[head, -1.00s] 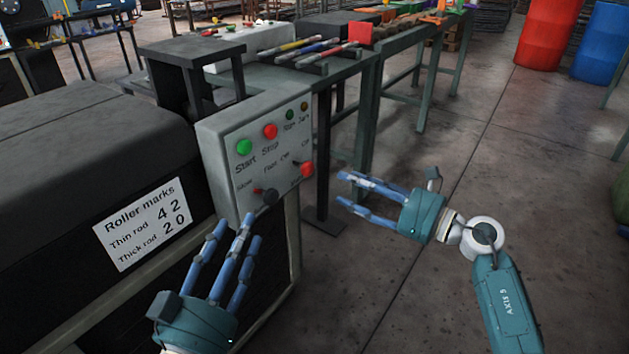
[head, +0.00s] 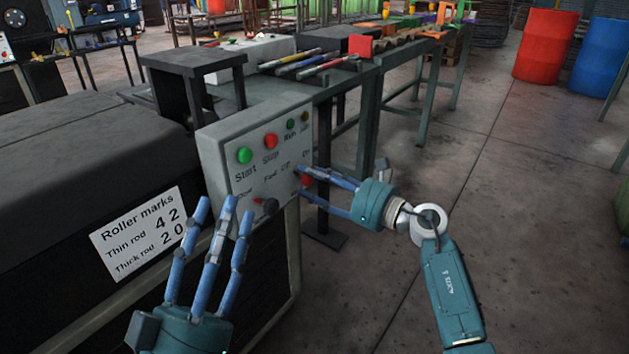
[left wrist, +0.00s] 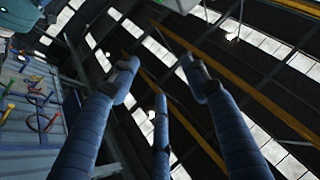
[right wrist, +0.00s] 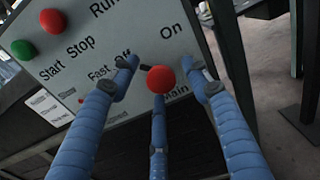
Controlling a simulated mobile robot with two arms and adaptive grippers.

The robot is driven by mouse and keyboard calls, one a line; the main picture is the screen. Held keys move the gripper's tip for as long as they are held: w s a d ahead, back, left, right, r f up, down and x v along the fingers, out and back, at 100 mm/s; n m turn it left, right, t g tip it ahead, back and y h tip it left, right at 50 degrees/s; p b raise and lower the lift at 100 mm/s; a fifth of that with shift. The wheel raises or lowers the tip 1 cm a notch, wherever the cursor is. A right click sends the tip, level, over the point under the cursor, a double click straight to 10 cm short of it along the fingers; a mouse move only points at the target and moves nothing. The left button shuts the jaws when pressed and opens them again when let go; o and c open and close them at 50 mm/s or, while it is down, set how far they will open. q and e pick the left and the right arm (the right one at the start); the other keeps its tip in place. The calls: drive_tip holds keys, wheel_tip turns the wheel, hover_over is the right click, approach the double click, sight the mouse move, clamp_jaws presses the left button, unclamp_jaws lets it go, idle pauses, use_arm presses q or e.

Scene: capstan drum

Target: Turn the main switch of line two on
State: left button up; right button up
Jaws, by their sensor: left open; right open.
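The grey control panel (head: 225,185) stands on the machine's end. Its red main switch knob (right wrist: 160,79) sits under the words Off and On, above the word Main, in the right wrist view. The knob also shows in the head view (head: 306,181), partly covered by my fingers. My right gripper (head: 303,180) is open, its fingers spread around the knob; I cannot tell whether they touch it. My left gripper (head: 222,210) is open and empty in front of the panel's lower left. In the left wrist view its fingers (left wrist: 160,85) point at the roof.
The panel also carries a green Start button (head: 244,155), a red Stop button (head: 270,141), small lamps (head: 290,124) and a dark speed knob (head: 269,206). A roller marks sign (head: 140,233) is left of it.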

drive_tip(key=c, duration=1.1)
drive_tip(key=shift+c, duration=0.2)
drive_tip(key=shift+r, duration=0.1)
